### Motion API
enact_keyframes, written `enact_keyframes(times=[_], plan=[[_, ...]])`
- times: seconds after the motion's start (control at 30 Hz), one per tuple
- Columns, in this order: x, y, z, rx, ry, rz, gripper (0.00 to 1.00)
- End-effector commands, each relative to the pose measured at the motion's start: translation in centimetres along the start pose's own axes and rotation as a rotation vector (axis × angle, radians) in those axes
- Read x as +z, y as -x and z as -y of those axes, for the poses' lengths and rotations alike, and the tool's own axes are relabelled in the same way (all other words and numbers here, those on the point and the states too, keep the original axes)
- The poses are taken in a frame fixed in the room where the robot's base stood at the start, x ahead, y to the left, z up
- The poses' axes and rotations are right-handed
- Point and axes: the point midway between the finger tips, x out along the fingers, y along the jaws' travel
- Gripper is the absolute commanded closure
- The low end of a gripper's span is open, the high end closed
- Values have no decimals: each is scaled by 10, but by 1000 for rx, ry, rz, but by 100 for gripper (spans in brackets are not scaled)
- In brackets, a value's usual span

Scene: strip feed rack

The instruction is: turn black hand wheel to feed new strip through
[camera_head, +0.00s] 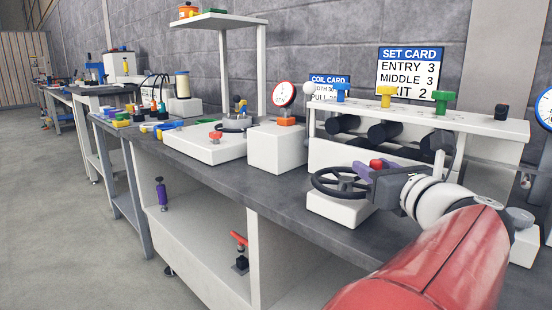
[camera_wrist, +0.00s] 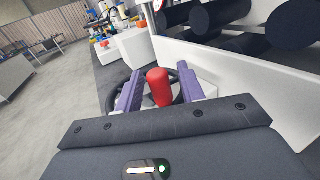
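The black hand wheel (camera_head: 328,191) lies flat on a white block (camera_head: 337,208) at the bench's front edge. In the wrist view parts of its rim (camera_wrist: 111,101) show behind my fingers. A red knob (camera_wrist: 158,86) stands up at the wheel; its top (camera_head: 376,163) also shows in the head view. My gripper (camera_wrist: 160,90) has purple fingers, one on each side of the knob. They stand apart, with a visible gap at the right of the knob. My gripper (camera_head: 374,171) hides the wheel's right side in the head view.
Behind the wheel stands a white rack (camera_head: 430,122) with dark rollers (camera_head: 384,132) and blue, yellow and green knobs on top. A white box (camera_head: 277,148) with a dial gauge (camera_head: 283,94) stands to the left. A set card (camera_head: 410,74) reads ENTRY 3, MIDDLE 3, EXIT 2.

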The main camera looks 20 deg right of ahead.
Motion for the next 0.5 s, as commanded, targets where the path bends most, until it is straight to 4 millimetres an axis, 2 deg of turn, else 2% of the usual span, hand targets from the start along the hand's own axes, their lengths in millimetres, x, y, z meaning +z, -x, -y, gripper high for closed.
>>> enact_keyframes(times=[0.27,0.5], plan=[[0,0,-1,0,0,0,61],[0,0,-1,0,-1,0,91]])
